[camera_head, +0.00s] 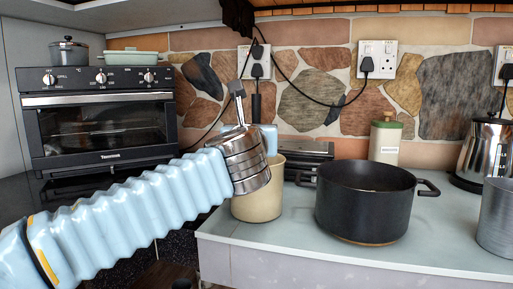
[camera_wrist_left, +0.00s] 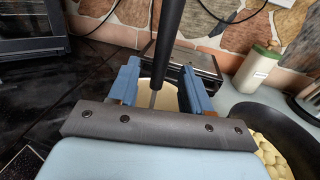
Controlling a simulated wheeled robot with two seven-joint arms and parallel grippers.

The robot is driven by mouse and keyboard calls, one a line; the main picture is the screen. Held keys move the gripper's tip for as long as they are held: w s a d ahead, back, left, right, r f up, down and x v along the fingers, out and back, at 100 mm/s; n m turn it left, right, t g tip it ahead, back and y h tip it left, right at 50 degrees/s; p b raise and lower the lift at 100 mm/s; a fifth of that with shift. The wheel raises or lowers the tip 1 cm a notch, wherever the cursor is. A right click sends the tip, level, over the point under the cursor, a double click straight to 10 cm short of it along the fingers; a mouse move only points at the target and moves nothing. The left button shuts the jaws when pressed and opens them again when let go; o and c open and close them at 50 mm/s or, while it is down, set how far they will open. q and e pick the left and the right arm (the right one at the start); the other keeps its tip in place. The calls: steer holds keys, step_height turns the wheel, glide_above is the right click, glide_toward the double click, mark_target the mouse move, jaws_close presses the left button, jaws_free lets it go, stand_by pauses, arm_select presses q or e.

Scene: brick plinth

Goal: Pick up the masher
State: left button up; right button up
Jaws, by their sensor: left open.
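The masher has a dark upright handle (camera_head: 256,105), and the same masher (camera_wrist_left: 168,45) shows its black handle and thin metal shaft in the left wrist view. It stands in a cream pot (camera_head: 258,203) at the counter's left end. Its lower end is hidden in both views. My left gripper (camera_wrist_left: 160,78) is open, with one blue finger on each side of the masher; I cannot tell whether either touches it. In the head view my left gripper (camera_head: 264,134) is above the cream pot, partly hidden by my wrist. My right gripper is in neither view.
A black pot (camera_head: 365,205) stands right of the cream pot; in the wrist view several pale round pieces (camera_wrist_left: 268,155) lie in it. A lidded canister (camera_head: 385,140), a kettle (camera_head: 482,150) and a metal pot (camera_head: 497,215) stand further right. An oven (camera_head: 100,125) is at left.

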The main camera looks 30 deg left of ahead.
arm_select(q)
steer(key=x, duration=0.4)
steer(key=shift+w+r, duration=0.1)
jaws_close()
